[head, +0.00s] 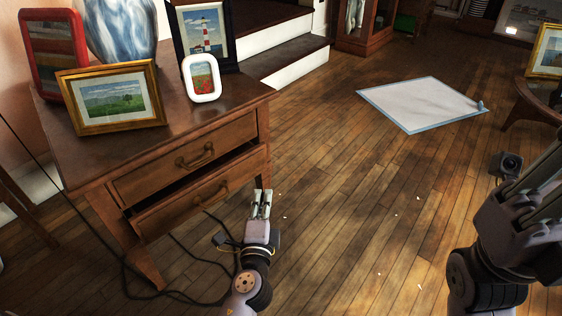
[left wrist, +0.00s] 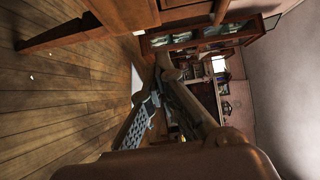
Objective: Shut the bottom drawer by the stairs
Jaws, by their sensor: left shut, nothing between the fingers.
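The wooden side cabinet (head: 190,120) by the stairs has two drawers with curved handles. Its bottom drawer (head: 170,212) is pulled out somewhat, with a dark gap above its front. The top drawer (head: 150,178) looks closed. My left gripper (head: 260,196) is shut and empty, just in front of the bottom drawer's right end; whether it touches the wood I cannot tell. In the left wrist view, turned on its side, the left fingers (left wrist: 158,92) point into the room. My right gripper (head: 540,165) is at the right edge, partly cut off, its jaws unclear.
Framed pictures (head: 112,98) and a blue-white vase (head: 120,30) stand on the cabinet. A dark cable (head: 185,290) lies on the floor below. A blue-bordered white mat (head: 420,100) lies on the open wood floor.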

